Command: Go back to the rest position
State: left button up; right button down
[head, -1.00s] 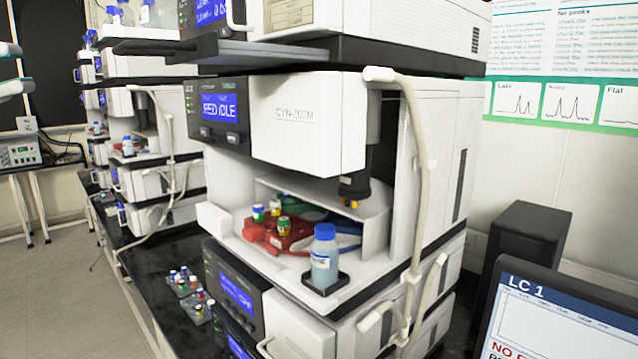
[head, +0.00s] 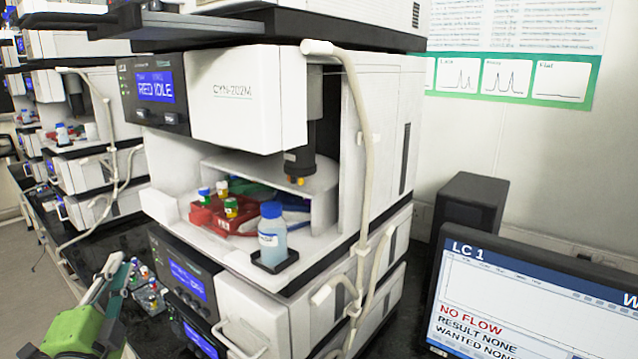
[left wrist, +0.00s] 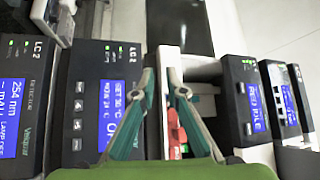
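My left gripper (head: 121,267) shows at the lower left of the head view, with a green body and teal-lined fingers. It is in front of the bench with the instrument stacks, apart from them. In the left wrist view its two fingers (left wrist: 162,75) lean toward each other with a gap between the tips. Nothing is held between them. My right gripper is in neither view.
The near stack (head: 248,110) has an open bay with a red vial rack (head: 215,222) and a blue-capped bottle (head: 272,238). Small vials (head: 150,293) stand on the black bench near the left gripper. A monitor (head: 530,300) is at the lower right.

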pick_arm(q)
jog(key=s+d+f+n+g, duration=0.2)
jog(key=s+f+g, duration=0.1)
jog(key=f, duration=0.5)
jog(key=s+d+f+n+g, duration=0.2)
jog(key=s+f+n+g, duration=0.15)
jog(key=f, duration=0.45)
jog(key=s+d+f+n+g, duration=0.2)
jog(key=s+f+g, duration=0.15)
jog(key=f, duration=0.45)
jog(key=s+d+f+n+g+h, duration=0.25)
jog(key=s+d+f, duration=0.3)
jog(key=s, duration=0.45)
jog(key=s+d+f+n+g+h, duration=0.1)
jog(key=s+d+f+g, duration=0.3)
jog(key=s+f, duration=0.45)
jog(key=s+f+g, duration=0.1)
jog(key=s+f, duration=0.1)
jog(key=f, duration=1.1)
jog(key=s+f+g, duration=0.1)
jog(key=s+f, duration=0.2)
jog(key=f, duration=1)
jog(key=s+a+f, duration=0.3)
jog(key=s+f, duration=1.1)
jog(key=s, duration=0.2)
jog(key=shift+f+g, duration=0.4)
jog(key=shift+g, duration=0.05)
